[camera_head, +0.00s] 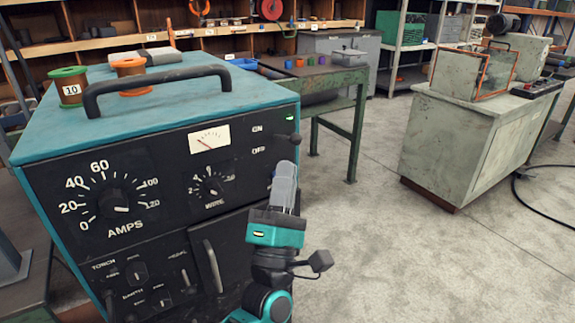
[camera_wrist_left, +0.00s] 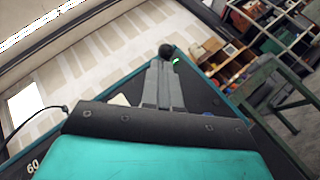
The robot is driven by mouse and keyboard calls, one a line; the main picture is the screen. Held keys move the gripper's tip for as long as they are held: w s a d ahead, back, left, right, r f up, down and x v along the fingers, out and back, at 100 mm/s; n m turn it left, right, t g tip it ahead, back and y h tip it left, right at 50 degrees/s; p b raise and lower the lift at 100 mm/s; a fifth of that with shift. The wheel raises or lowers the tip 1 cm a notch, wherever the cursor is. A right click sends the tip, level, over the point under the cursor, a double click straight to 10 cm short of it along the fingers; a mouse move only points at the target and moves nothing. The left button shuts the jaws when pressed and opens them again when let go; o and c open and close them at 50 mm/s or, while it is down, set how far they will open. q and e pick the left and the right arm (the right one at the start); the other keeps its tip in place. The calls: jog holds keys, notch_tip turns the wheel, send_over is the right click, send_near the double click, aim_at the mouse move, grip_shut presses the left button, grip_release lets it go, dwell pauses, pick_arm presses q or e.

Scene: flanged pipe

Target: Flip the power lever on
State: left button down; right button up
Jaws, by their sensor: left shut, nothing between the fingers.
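The power lever (camera_head: 295,139) is a dark stick with a round black knob. It juts out at the right edge of the welding machine's front panel, beside the ON and OFF labels, at a height between the two. A small green light (camera_head: 290,118) glows just above it. My left gripper (camera_head: 286,166) is shut and empty, its grey fingers pointing up just below the knob. In the left wrist view the knob (camera_wrist_left: 166,50) shows right at the fingertips (camera_wrist_left: 163,64); whether they touch it I cannot tell. My right gripper is not in view.
The teal welding machine (camera_head: 180,95) has a black carry handle (camera_head: 160,82) and a front panel with dials and knobs. Green and orange spools sit on top. A green table (camera_head: 330,80) stands behind, a grey cabinet (camera_head: 470,140) at right. The floor between is open.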

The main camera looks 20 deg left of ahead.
pick_arm(q)
jog(key=b+v, duration=0.1)
jog(key=v, duration=0.9)
pick_arm(e)
jog(key=shift+w+a+f, duration=0.15)
jog(key=shift+w+a, duration=0.15)
jog(key=shift+a, duration=0.15)
